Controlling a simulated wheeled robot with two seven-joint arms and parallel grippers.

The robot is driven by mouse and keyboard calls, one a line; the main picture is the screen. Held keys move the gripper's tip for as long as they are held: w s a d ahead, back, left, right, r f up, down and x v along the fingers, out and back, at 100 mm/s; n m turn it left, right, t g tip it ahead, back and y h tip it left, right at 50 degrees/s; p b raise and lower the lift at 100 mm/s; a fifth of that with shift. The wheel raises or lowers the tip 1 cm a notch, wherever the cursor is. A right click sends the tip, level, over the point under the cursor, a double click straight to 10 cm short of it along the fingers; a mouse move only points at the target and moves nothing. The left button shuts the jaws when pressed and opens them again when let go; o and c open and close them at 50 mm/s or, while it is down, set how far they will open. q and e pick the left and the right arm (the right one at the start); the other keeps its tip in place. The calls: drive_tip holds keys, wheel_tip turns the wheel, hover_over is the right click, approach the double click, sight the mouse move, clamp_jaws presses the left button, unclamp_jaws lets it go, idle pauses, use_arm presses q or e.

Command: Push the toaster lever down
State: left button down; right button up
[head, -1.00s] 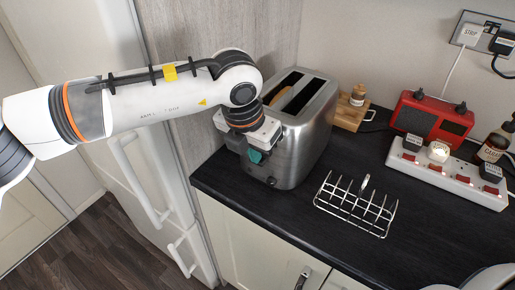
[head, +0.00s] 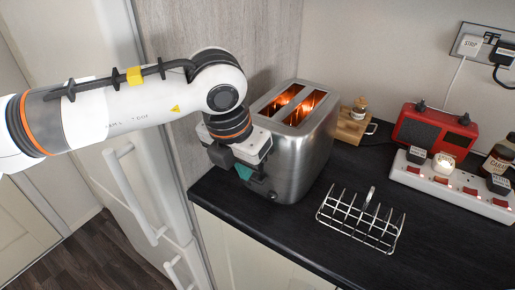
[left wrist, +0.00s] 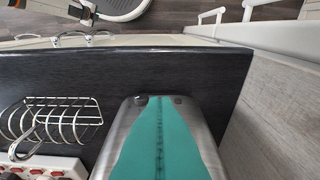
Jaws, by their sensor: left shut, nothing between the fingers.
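The steel toaster (head: 305,158) stands upright on the dark worktop. Its two top slots glow orange, and no bread stands above them. My left gripper (head: 245,172), with teal fingertips, is shut and empty at the toaster's front end, low down. The lever is hidden behind the gripper, so I cannot tell whether the fingers touch it. In the left wrist view the shut teal fingers (left wrist: 160,135) cover the middle of the toaster (left wrist: 122,125), with two dark knobs at its edge.
A wire toast rack (head: 360,219) stands right of the toaster. A wood-grain panel (head: 215,50) rises close on the left.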

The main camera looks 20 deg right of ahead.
use_arm(q)
drive_tip(key=v, duration=1)
drive_tip(key=shift+r+b, duration=0.3)
drive_tip(key=shift+b, duration=0.1)
drive_tip(key=shift+a, duration=0.1)
